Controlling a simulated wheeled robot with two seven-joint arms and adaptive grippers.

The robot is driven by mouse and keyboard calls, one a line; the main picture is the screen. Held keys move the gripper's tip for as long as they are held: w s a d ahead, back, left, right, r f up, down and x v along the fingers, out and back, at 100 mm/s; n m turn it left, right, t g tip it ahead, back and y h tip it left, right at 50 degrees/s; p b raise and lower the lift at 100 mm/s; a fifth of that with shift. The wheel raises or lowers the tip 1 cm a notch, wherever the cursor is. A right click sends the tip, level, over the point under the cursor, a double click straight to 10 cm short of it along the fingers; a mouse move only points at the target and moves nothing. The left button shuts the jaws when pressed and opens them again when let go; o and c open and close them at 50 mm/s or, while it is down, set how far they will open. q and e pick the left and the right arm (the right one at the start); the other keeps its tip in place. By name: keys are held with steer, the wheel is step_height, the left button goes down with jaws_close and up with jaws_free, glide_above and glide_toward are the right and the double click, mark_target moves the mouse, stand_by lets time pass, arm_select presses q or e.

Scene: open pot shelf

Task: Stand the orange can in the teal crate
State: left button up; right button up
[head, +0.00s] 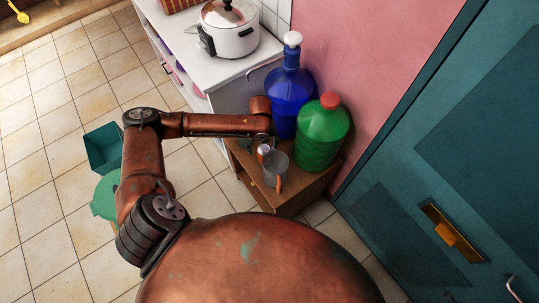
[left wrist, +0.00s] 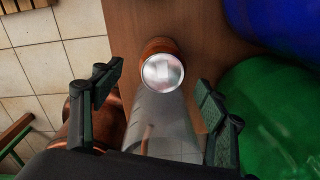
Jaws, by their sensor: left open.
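The orange can (left wrist: 155,47) stands on the wooden cabinet; its round silver top (left wrist: 163,72) faces the left wrist camera. In the head view only a little of the can (head: 263,150) shows below my left gripper (head: 262,141). My left gripper (left wrist: 157,100) is open above the cabinet, one finger either side of the can in the picture, not visibly touching it. The teal crate (head: 103,149) is at the left of the head view, open at the top and partly behind my arm. My right gripper is not in view.
A clear glass (head: 275,168) stands close to the can, also low between the fingers in the wrist view (left wrist: 165,125). A blue bottle (head: 288,95) and a green bottle (head: 322,135) crowd the right. A pot (head: 230,28) sits on the white counter.

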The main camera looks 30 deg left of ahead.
mark_target(262, 150)
arm_select(q)
steer(key=shift+s+f+m, duration=0.2)
steer(key=shift+f+m, duration=0.4)
steer(key=shift+m, duration=0.1)
step_height(262, 150, down, 3)
steer(key=shift+r+b, duration=0.2)
steer(key=shift+b, duration=0.3)
steer(key=f, duration=0.1)
steer(key=f+b, duration=0.1)
steer(key=f, duration=0.1)
steer(key=f+b, duration=0.1)
steer(key=f, duration=0.1)
steer(key=shift+w, duration=0.4)
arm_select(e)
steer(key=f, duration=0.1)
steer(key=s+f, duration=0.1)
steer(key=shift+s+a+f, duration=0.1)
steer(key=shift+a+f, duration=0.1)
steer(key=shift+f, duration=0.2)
arm_select(q)
steer(key=shift+r, duration=0.1)
